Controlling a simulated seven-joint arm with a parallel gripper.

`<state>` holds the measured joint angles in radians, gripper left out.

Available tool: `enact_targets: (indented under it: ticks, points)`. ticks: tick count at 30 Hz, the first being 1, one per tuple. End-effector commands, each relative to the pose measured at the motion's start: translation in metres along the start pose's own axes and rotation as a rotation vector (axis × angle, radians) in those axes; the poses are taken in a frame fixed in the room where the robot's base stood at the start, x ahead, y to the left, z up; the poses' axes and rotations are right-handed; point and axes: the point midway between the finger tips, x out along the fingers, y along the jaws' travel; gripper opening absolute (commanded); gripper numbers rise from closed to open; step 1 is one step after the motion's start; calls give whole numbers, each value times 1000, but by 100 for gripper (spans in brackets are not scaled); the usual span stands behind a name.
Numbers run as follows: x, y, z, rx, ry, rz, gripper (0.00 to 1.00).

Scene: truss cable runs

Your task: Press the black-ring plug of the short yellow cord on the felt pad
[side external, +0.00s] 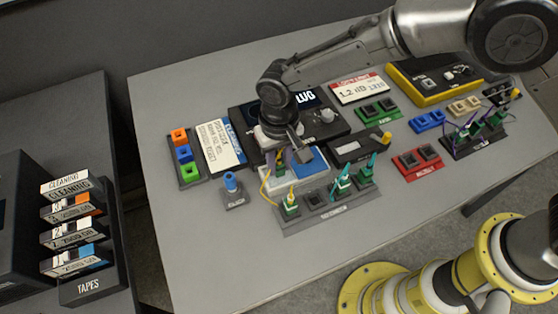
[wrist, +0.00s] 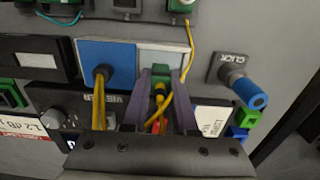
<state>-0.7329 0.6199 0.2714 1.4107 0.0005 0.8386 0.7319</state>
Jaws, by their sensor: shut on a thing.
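A low block with a blue half and a white half, which looks like the felt pad (side external: 312,163), lies under my gripper (side external: 282,165). In the wrist view its blue half (wrist: 118,54) is left and its white half (wrist: 163,57) right. My gripper (wrist: 164,98) is shut on a green plug (wrist: 160,89) of the yellow cord (wrist: 191,38). The plug is over or near the white half; contact cannot be told. Its ring colour is unclear. In the side view the yellow cord (side external: 264,190) loops down to a plug (side external: 291,203) seated in the front panel.
The front panel (side external: 322,210) also carries several plugs with green cords. A blue-tipped click tool (side external: 231,183) stands at its left. A black device (side external: 325,117) with a knob lies behind my gripper. The front-left tabletop (side external: 210,255) is clear.

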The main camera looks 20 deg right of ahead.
Motion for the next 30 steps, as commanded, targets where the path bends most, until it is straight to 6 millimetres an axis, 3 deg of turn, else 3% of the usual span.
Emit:
enact_targets:
  ticks: [30]
  points:
    - [-48,0,0,0,-1,1,0]
